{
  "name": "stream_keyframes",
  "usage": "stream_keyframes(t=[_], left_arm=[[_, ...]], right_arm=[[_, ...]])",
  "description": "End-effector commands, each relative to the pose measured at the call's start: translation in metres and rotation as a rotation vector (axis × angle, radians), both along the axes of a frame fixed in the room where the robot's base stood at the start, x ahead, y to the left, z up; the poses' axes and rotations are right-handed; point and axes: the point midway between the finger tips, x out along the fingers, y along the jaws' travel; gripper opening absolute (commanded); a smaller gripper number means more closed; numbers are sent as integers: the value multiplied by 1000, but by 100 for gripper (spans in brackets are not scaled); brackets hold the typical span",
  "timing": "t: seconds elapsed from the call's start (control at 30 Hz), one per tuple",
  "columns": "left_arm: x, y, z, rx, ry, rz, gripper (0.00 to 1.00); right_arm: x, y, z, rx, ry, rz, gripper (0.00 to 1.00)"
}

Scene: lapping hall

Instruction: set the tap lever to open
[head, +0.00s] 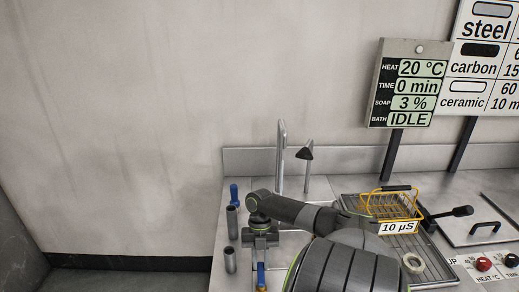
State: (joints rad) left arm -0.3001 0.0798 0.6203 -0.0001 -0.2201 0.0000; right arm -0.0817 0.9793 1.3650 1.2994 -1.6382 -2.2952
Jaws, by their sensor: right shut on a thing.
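A tall metal tap spout (281,155) stands at the back of the steel counter. A blue upright handle (234,193) stands to its left, near the counter's left edge. A second blue handle (261,275) is lower in the picture, near the front. My right gripper (260,265) reaches down over this second handle and is shut on it. I cannot tell which way this lever is set, as my gripper and arm cover part of it and the area around it. My left gripper is not in view.
Two grey tubes (232,221) stand left of my right gripper. A short post with a black cone top (305,152) is behind my arm. A yellow wire basket (392,205) sits on a rack to the right. A status board (408,84) reads IDLE.

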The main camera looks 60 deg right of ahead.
Motion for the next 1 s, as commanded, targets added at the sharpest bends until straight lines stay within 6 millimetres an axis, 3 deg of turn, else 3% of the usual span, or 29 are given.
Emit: stream_keyframes(t=[0.17, 0.2, 0.37, 0.73, 1.0], left_arm=[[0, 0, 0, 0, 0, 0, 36], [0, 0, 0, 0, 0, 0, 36], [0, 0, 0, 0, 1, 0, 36], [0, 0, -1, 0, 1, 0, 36], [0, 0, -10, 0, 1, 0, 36]], right_arm=[[1, 0, 0, 0, -3, 6, 0], [1, 0, 0, 0, -3, 6, 22], [1, 0, 0, 0, -2, 5, 42], [1, -2, 5, -1, -2, 2, 42], [11, -19, 48, -7, -2, 4, 42]])
